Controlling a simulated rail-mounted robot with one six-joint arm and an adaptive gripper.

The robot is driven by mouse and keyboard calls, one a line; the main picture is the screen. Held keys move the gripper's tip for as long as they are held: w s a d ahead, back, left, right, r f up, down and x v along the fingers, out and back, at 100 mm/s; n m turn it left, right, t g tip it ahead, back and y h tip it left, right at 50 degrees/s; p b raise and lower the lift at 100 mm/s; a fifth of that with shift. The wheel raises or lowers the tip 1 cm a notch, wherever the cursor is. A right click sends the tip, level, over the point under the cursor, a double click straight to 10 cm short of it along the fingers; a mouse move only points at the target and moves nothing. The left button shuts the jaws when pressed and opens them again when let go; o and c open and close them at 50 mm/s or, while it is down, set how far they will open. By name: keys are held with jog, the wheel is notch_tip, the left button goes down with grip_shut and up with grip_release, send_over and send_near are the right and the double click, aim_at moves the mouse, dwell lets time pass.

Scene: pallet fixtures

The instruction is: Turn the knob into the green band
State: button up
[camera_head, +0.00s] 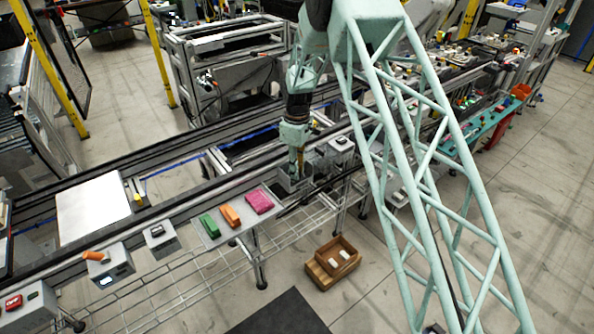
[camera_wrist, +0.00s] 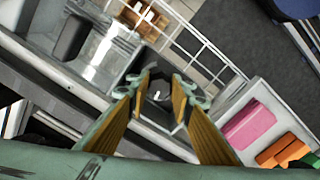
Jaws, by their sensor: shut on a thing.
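In the wrist view, the yellow fingers of my gripper (camera_wrist: 160,88) stand on either side of a dark round knob (camera_wrist: 159,95). The fingers are shut on it, and they hide parts of its sides. A small pale mark shows on the knob. No green band can be made out in either view; the dial around the knob is mostly covered by the fingers.
A pale tray with a pink block (camera_head: 259,201), an orange block (camera_head: 230,215) and a green block (camera_head: 209,225) stands left of my gripper. A grey box with a black part (camera_wrist: 70,38) is close by. A wooden crate (camera_head: 322,273) lies on the floor below.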

jog(key=shift+m, duration=0.4)
jog(key=m+b, duration=0.1)
jog(key=m, duration=0.4)
jog(key=shift+s, duration=0.1)
jog(key=m, duration=0.6)
jog(key=shift+a+b, duration=0.15)
jog(key=shift+b, duration=0.15)
jog(key=shift+m, duration=0.3)
jog(key=o, duration=0.6)
jog(key=shift+r, duration=0.1)
